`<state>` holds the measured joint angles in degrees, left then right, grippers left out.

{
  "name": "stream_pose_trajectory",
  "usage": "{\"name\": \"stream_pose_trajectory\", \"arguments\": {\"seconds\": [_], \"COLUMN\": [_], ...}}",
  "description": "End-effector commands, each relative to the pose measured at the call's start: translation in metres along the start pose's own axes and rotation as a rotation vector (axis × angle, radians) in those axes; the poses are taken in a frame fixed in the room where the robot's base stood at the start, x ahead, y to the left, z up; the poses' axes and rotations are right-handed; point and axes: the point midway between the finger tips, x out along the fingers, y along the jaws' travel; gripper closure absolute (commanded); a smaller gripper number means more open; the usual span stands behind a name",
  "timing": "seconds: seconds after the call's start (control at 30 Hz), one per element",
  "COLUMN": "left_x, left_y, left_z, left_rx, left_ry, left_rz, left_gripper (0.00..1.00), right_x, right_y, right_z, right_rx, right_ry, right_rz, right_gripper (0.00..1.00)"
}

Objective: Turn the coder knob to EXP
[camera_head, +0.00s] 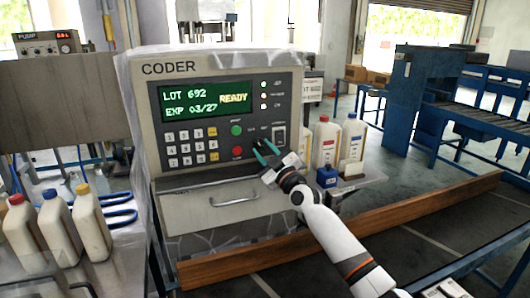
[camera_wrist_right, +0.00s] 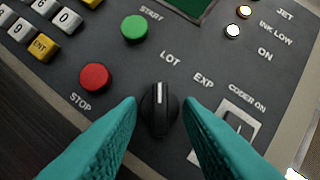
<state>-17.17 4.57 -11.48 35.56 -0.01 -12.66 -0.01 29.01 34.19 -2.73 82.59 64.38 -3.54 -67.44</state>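The coder (camera_head: 215,185) is a pale box with a dark panel; its green screen (camera_head: 187,100) reads LOT 692, EXP 03/27 and READY. In the right wrist view the black coder knob (camera_wrist_right: 159,110) has a white pointer line aimed up, roughly at the LOT label (camera_wrist_right: 170,58). The EXP label (camera_wrist_right: 203,80) is to its right. My right gripper (camera_head: 265,152) is at the panel, its teal fingers (camera_wrist_right: 160,108) open on either side of the knob, with narrow gaps showing. The knob is hard to make out in the head view. My left gripper is out of view.
A green START button (camera_wrist_right: 134,28), a red STOP button (camera_wrist_right: 95,77) and a CODER ON switch (camera_wrist_right: 237,120) surround the knob. Several bottles (camera_head: 325,143) stand right of the coder. A wooden rail (camera_head: 400,220) runs in front.

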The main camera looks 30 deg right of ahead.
Motion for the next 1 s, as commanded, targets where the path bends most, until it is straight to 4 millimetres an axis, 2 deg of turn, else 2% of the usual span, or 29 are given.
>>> {"name": "stream_pose_trajectory", "arguments": {"seconds": [0.07,0.1,0.3,0.67,1.0], "left_x": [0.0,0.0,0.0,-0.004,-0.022], "left_y": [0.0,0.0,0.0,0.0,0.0], "left_z": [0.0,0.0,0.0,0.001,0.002], "left_rx": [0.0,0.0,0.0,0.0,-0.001], "left_ry": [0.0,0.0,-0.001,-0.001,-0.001], "left_rz": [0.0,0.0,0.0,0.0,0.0], "left_gripper": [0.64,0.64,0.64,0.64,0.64], "right_x": [0.0,0.0,0.0,0.0,0.001], "right_y": [0.0,0.0,0.0,0.001,0.003], "right_z": [0.0,0.0,0.0,0.001,0.002], "right_rx": [0.0,0.0,0.0,0.038,0.247], "right_ry": [0.0,0.0,0.0,0.001,0.003], "right_rz": [0.0,0.0,0.0,-0.015,-0.1], "right_gripper": [0.67,0.71,1.0,1.0,1.0]}}
